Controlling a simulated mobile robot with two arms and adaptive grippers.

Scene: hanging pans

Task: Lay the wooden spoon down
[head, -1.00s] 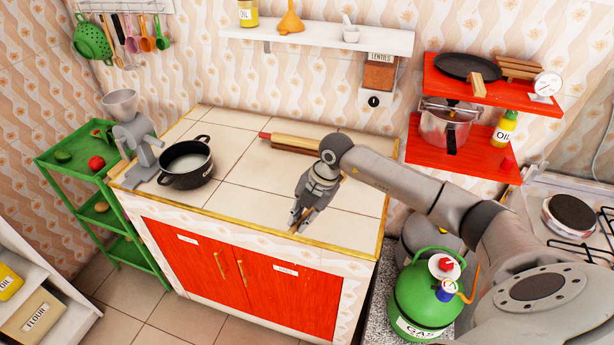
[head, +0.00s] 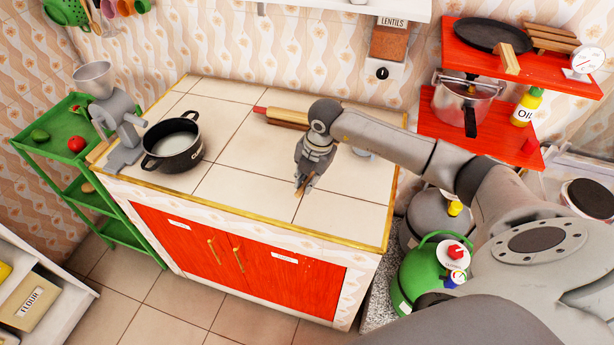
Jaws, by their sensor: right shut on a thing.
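My right gripper (head: 302,184) is over the tiled countertop (head: 240,195), pointing down, with its fingers closed on a thin brown piece of the wooden spoon (head: 299,192). Only this small part of the spoon shows; the gripper hides the rest. I cannot tell whether the spoon touches the tiles. My left gripper is not in view.
A black pot (head: 173,145) and a grey grinder (head: 115,115) stand at the counter's left. A rolling pin (head: 282,117) lies at the back, partly behind my right arm. Tiles left and right of the gripper are bare. A green gas bottle (head: 420,280) stands right of the counter.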

